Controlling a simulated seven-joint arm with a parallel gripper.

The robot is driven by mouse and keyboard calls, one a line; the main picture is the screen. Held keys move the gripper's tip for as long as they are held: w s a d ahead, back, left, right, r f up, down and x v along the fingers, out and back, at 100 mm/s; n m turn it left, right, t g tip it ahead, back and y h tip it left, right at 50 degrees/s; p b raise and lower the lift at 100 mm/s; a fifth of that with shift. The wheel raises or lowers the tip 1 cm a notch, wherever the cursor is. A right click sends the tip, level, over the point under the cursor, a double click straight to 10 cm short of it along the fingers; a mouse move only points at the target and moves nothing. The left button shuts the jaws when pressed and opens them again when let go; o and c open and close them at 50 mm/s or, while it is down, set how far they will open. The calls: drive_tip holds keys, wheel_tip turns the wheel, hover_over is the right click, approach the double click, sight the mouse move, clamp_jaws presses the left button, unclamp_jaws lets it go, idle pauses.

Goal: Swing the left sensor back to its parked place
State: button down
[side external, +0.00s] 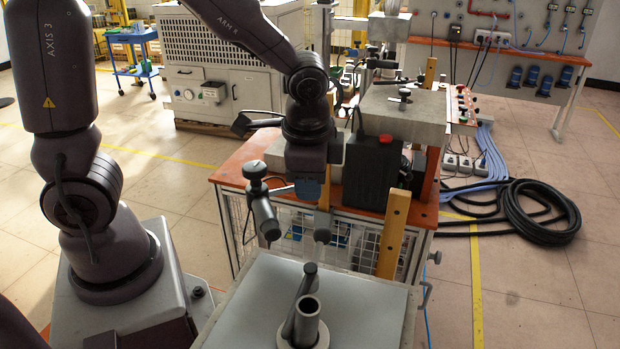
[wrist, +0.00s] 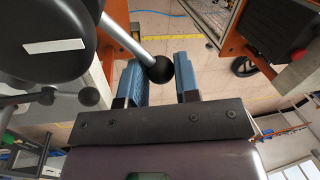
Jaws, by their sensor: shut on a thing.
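The left sensor (side external: 263,212) is a dark body with a round cap on a jointed mount, at the front of the orange-topped bench. In the wrist view a large dark body (wrist: 50,40) with a white label fills the upper left. A pale rod (wrist: 128,38) ends in a black ball knob (wrist: 160,70) between my blue finger pads. My gripper (wrist: 163,76) is shut on this knob. In the side view my gripper (side external: 308,189) points down just right of the sensor; the knob is hidden there.
A pale plate (side external: 350,305) with an upright metal tube (side external: 307,318) and a slanted dark post stands below in front. A black box with a red button (side external: 372,172) is close right of my gripper. A wooden upright (side external: 393,235) stands at the bench's front.

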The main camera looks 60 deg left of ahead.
drive_tip(key=s+a+n+g, duration=0.2)
drive_tip(key=a+n, duration=0.4)
drive_tip(key=n, duration=0.4)
drive_tip(key=shift+s+a, duration=0.15)
drive_tip(key=shift+a, duration=0.25)
idle(0.4)
drive_tip(key=c, duration=0.8)
unclamp_jaws()
drive_tip(key=shift+c, duration=0.2)
wheel_tip(320, 180, up, 13)
drive_tip(key=d, duration=0.2)
drive_tip(key=shift+w+d, duration=0.2)
drive_tip(key=shift+w, duration=0.2)
